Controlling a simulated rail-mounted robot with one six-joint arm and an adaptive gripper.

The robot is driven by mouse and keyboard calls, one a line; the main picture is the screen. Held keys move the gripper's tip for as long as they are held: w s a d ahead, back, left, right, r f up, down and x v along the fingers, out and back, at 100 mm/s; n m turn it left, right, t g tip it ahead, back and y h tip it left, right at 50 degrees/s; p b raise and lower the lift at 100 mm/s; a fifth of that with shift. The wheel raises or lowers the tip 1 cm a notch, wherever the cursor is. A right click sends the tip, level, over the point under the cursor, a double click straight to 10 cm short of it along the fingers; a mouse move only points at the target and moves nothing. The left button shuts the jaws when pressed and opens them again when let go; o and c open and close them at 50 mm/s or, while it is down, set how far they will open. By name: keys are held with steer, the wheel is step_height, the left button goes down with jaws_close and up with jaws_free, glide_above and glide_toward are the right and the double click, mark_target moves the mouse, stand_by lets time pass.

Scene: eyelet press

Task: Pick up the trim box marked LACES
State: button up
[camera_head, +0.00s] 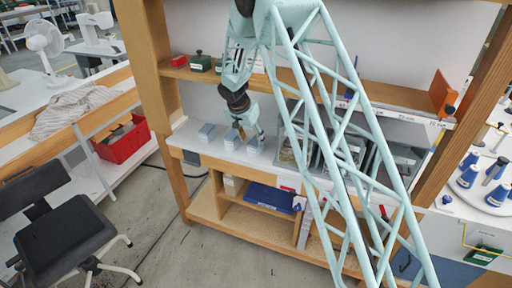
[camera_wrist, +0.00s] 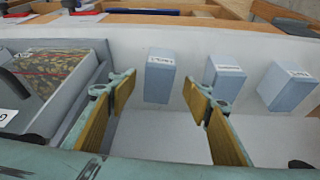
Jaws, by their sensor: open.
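Three pale blue trim boxes stand in a row on the white counter; their labels are too small to read surely, so I cannot tell which is LACES. In the wrist view they are the left box (camera_wrist: 159,77), the middle box (camera_wrist: 224,77) and the right box (camera_wrist: 287,88). The head view also shows a left box (camera_head: 206,131), a middle box (camera_head: 231,140) and a right box (camera_head: 253,147). My gripper (camera_wrist: 166,105) is open and empty. In the wrist picture the left box appears between its yellow-padded fingers, apparently beyond the fingertips and untouched.
Grey bins (camera_wrist: 60,75), one holding patterned material, stand close beside my gripper. The white counter (camera_wrist: 185,130) around the boxes is largely clear.

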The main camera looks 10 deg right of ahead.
mark_target(254, 143)
steer(key=shift+f, duration=0.1)
stand_by(0.3)
steer(key=shift+x, duration=1.05)
steer(key=shift+d, duration=0.1)
steer(key=shift+p+x, duration=0.4)
steer(key=shift+x, duration=2.15)
steer(key=c, duration=1)
